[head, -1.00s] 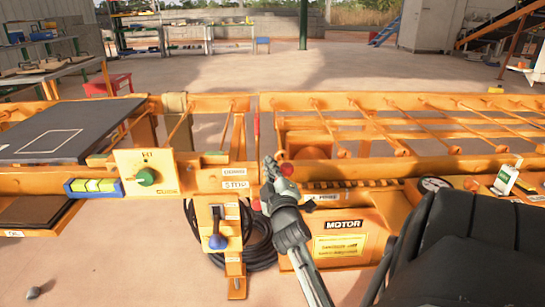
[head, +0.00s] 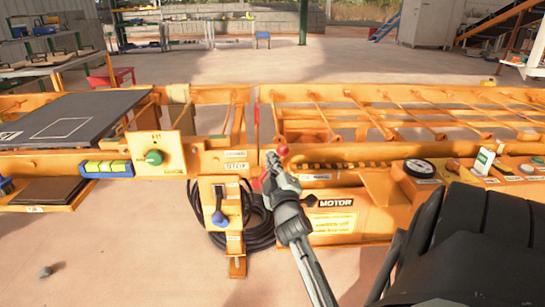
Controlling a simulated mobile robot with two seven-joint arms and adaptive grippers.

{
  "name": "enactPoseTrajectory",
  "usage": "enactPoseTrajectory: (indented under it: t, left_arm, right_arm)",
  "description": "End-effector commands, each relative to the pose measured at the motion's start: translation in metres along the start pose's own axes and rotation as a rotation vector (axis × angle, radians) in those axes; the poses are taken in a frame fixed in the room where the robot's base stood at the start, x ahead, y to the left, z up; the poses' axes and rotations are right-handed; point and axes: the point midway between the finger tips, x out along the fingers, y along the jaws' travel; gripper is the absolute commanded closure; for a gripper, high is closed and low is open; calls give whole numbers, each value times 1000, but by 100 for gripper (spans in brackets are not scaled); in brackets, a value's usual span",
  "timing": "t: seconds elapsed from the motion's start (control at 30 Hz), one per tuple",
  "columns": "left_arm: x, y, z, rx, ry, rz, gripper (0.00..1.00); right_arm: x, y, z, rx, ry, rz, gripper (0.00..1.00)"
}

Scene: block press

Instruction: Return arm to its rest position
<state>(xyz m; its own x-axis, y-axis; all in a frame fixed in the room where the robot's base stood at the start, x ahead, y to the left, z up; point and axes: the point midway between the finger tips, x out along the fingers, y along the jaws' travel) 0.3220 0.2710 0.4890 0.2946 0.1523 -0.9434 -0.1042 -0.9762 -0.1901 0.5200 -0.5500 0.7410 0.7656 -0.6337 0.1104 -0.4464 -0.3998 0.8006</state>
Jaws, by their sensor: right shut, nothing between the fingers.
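My right gripper (head: 272,160) is in the middle of the head view, in front of the orange machine frame, just below and left of a red ball knob (head: 282,149). Its fingers are shut with nothing between them. I cannot tell whether it touches the knob. My right forearm comes up from the lower right, and a large black part of my arm fills the lower right corner. My left gripper is not in view.
The orange machine carries a green knob (head: 153,157), a blue-handled lever (head: 219,217), a gauge (head: 419,168) and a black plate (head: 65,125). A black cable coil (head: 258,222) hangs below. Open floor (head: 110,260) lies in front.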

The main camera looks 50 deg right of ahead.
Motion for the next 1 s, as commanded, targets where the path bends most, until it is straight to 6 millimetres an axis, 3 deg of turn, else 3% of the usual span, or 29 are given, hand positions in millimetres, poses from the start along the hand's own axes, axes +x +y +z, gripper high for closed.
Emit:
enactPoseTrajectory:
  t: [0.67, 0.77, 0.87, 1.0]
  left_arm:
    - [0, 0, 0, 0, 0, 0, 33]
    - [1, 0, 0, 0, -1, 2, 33]
    - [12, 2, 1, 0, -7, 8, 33]
    - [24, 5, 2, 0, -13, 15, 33]
  right_arm:
    - [-1, -4, 1, 8, -7, -14, 100]
    - [-11, -29, 4, 49, -48, -91, 100]
    - [-35, -77, 12, 116, -135, -240, 100]
    - [-102, -158, 30, 197, -313, -504, 100]
